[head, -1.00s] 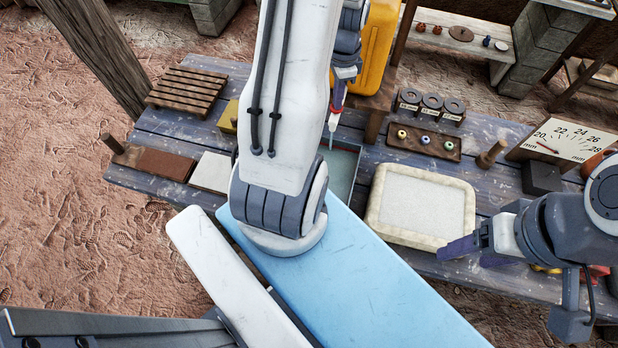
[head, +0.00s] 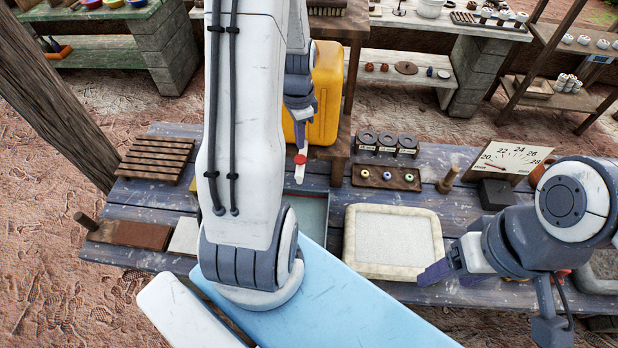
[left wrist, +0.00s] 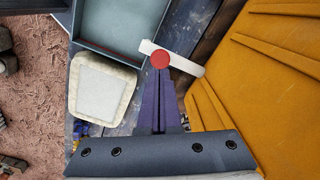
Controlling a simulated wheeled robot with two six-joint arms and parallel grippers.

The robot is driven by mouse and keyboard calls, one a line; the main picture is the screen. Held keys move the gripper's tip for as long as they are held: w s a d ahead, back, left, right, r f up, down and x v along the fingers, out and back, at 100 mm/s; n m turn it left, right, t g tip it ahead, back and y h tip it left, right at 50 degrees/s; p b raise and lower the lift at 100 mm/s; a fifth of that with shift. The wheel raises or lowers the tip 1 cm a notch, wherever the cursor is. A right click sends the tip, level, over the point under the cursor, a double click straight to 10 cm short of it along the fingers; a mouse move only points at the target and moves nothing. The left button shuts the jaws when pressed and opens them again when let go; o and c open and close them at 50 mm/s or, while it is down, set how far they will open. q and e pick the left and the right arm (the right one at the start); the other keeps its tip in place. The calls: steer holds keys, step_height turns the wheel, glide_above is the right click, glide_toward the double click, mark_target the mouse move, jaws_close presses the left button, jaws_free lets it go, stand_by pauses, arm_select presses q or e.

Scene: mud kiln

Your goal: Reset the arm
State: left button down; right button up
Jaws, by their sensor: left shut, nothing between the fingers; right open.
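My left gripper (head: 299,138) hangs in front of the yellow container (head: 322,95), partly hidden by my own arm. In the left wrist view its purple fingers (left wrist: 159,85) are together and empty. Their tips appear close to a white bar with a red round cap (left wrist: 160,61); whether they touch is unclear. The bar also shows in the head view (head: 299,174), below the fingers. My right gripper (head: 448,274) is open at the right, beside the pale-rimmed tray (head: 349,240).
A grey-blue basin (head: 326,212) is behind my left arm. Several dark rings (head: 366,139), a rack of small rings (head: 352,175), a dial board (head: 490,165) and a slatted wooden rack (head: 157,158) stand on the table (head: 435,190).

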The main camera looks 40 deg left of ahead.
arm_select(q)
steer(key=s+d+r+b, duration=0.2)
steer(key=d+b, duration=0.4)
steer(key=d, duration=1.4)
steer(key=s+d+m+h+b, duration=0.1)
steer(key=s+d+b, duration=0.3)
steer(key=s+d, duration=0.7)
steer(key=s, duration=0.3)
steer(key=shift+s+r+b, duration=0.15)
steer(key=shift+b, duration=0.2)
